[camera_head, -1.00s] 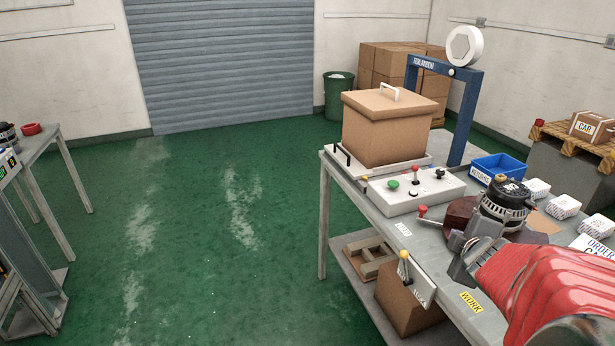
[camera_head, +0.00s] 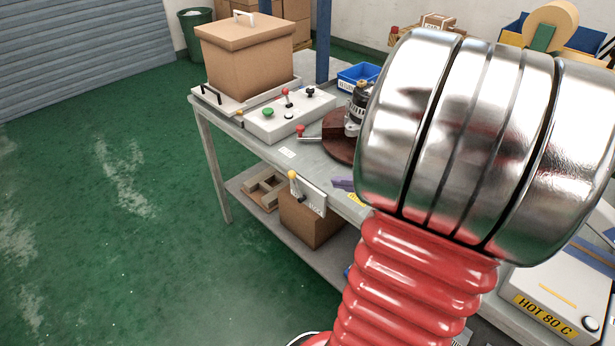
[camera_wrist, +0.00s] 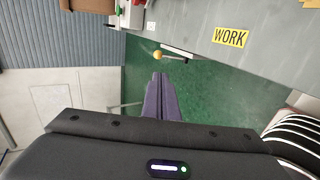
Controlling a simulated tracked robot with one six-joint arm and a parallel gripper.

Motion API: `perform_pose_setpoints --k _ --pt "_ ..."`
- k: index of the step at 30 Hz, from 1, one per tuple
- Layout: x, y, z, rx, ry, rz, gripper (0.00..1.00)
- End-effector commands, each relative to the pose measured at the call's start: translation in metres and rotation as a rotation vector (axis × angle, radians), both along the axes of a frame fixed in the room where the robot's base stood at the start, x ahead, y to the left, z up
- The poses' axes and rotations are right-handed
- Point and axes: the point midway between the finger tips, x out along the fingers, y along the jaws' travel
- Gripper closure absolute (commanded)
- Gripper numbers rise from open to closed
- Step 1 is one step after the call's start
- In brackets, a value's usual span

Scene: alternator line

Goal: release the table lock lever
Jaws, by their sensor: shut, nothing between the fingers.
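The lever with a yellow knob (camera_head: 292,175) stands on a pale plate (camera_head: 310,195) on the table's front edge; the plate's lettering is hard to read. The knob also shows in the wrist view (camera_wrist: 158,54), with the plate (camera_wrist: 177,52) beside it. My gripper (camera_wrist: 160,76) is shut and empty. Its purple fingers point towards the knob, with a small gap in the picture; the depth between them is unclear. In the head view the fingertips (camera_head: 340,183) show right of the plate, and my arm hides the rest of the gripper.
A second lever with a red knob (camera_head: 300,131) sticks out beside the brown turntable (camera_head: 338,138), where an alternator (camera_head: 357,105) is partly hidden by my arm. A control box (camera_head: 285,115) and carton (camera_head: 248,60) stand on the table (camera_head: 228,123). Green floor (camera_head: 110,220) is clear to the left.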

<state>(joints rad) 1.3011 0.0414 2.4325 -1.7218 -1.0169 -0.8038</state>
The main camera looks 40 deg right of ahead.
Motion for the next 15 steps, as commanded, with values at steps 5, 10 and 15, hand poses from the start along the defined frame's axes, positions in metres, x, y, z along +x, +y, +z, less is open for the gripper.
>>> perform_pose_setpoints --k 5,10,15 --pt "0.003 0.000 -0.001 0.001 -0.001 -0.002 1.00" --pt "0.013 0.000 -0.008 0.002 0.000 -0.001 1.00" --pt "0.031 0.000 -0.018 0.002 0.001 0.000 1.00"
